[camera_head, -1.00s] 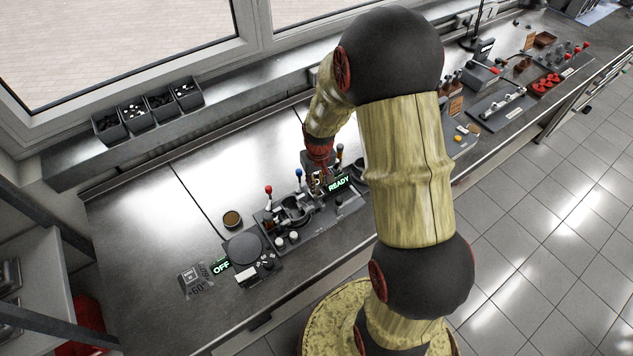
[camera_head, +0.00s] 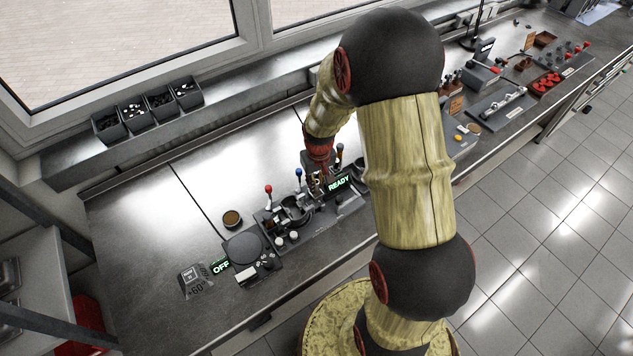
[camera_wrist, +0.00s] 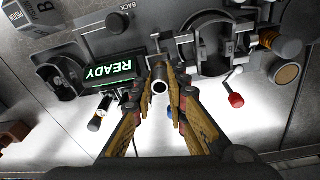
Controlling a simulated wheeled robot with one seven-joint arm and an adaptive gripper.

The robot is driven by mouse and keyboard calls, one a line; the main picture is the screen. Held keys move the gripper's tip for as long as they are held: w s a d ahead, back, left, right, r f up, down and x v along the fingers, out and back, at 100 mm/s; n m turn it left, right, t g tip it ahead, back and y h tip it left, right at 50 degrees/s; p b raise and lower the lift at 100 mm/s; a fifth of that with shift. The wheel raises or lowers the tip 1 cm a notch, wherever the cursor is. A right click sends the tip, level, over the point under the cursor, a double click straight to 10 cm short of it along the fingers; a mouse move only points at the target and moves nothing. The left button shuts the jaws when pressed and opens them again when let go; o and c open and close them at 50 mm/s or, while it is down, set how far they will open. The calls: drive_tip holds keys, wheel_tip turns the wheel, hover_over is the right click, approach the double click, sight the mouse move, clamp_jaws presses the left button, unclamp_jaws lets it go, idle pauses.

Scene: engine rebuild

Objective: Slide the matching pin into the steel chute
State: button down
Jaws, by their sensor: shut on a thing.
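My gripper (camera_wrist: 160,92) is shut on a hollow steel pin (camera_wrist: 160,84), whose round open end faces the wrist camera. The gripper points down at the engine fixture, beside the green READY display (camera_wrist: 112,74). A grey metal part lies just beyond the pin's far end; I cannot tell whether it is the steel chute or whether the pin has entered it.
A clamp-like housing (camera_wrist: 212,45) stands right of the pin in the wrist view. Red-knobbed (camera_head: 268,189) and blue-knobbed (camera_head: 298,173) levers rise close by. An OFF display (camera_head: 221,266) and a round dark plate (camera_head: 243,249) lie left. The bench's left end is mostly clear.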

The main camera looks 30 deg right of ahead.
drive_tip(key=shift+f+b, duration=0.7)
drive_tip(key=shift+f, duration=0.3)
idle(0.6)
idle(0.3)
drive_tip(key=c, duration=1.7)
unclamp_jaws()
drive_tip(key=shift+o, duration=0.8)
drive_tip(key=shift+o, duration=1.4)
drive_tip(key=shift+r, duration=0.1)
drive_tip(key=shift+r+p, duration=2.6)
drive_tip(key=shift+r, duration=1.35)
